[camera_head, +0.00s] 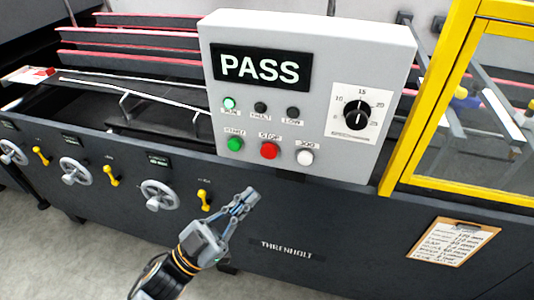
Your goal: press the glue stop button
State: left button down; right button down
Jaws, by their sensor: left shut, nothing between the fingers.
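The red button (268,151) sits in the middle of the lower row on the grey control box (310,95), with a small label above it that reads STOP. A green button (235,144) is to its left and a white button (305,157) to its right. I see no label naming glue. My left gripper (247,196) is shut and empty. Its fingertips show below and slightly left of the red button in the picture, apart from it, in front of the dark machine side. My right gripper is not in view.
The box has a PASS display (262,68), a lit green lamp (229,103) and a black dial (357,115). Handwheels (160,195) and yellow levers (204,199) line the machine front at left. A yellow guard frame (405,160) and clipboard (453,245) are at right.

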pick_arm(q)
jog(key=shift+w, duration=0.2)
jog(key=b, duration=0.2)
send_near(273, 151)
jog(key=d+r, duration=0.3)
jog(key=d, duration=0.1)
jog(key=shift+w+d, duration=0.1)
jog(key=shift+w, duration=0.6)
jog(key=shift+w, duration=0.1)
dwell(0.5)
jog(key=shift+w+d, duration=0.15)
jog(key=shift+w, duration=0.15)
jog(key=shift+w+d, duration=0.15)
jog(key=shift+w, duration=0.3)
dwell(0.7)
jog(key=shift+s, duration=0.15)
jog(key=shift+s+a+p, duration=0.3)
jog(key=shift+s+p, duration=0.05)
jog(key=shift+s, duration=0.4)
